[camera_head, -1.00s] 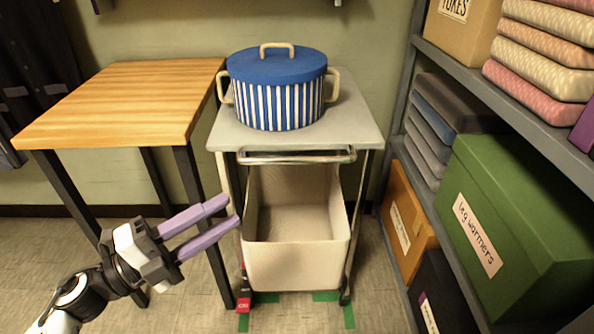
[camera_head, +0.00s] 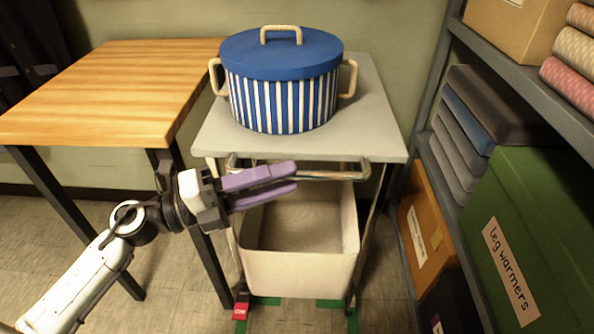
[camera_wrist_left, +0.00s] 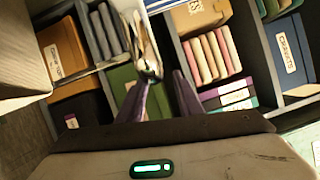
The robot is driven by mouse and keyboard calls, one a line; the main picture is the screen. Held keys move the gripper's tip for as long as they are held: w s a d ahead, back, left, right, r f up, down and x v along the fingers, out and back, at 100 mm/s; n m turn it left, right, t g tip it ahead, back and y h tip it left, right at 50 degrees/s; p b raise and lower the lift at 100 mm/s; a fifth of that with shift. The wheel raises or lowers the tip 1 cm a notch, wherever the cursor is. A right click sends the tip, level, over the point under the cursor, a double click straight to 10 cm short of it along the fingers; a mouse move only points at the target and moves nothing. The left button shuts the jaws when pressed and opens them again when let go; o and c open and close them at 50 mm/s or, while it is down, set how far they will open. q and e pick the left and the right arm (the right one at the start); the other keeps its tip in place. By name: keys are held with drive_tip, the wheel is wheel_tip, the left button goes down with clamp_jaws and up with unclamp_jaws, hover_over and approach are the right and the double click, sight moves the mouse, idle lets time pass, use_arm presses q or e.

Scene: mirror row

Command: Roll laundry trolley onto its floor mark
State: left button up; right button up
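The laundry trolley has a grey top (camera_head: 365,110), a cream bin (camera_head: 300,272) and a chrome handle (camera_head: 335,174) across its front. The handle also shows in the left wrist view (camera_wrist_left: 147,45), lying between and just beyond the fingers. Green floor mark tape (camera_head: 267,300) shows under the trolley's front; the rest of the mark is hidden. My left gripper (camera_head: 296,177) is at the left part of the handle, its purple fingers apart in the wrist view. I cannot tell whether they touch the handle. My right gripper is out of view.
A blue striped lidded pot (camera_head: 283,85) stands on the trolley. A wooden table (camera_head: 105,95) is close on the left. A shelf with a green box (camera_head: 530,235) and an orange box (camera_head: 425,230) stands close on the right. A red tag (camera_head: 241,308) is by the front left wheel.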

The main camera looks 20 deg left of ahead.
use_arm(q)
drive_tip(key=shift+x, duration=1.8)
clamp_jaws()
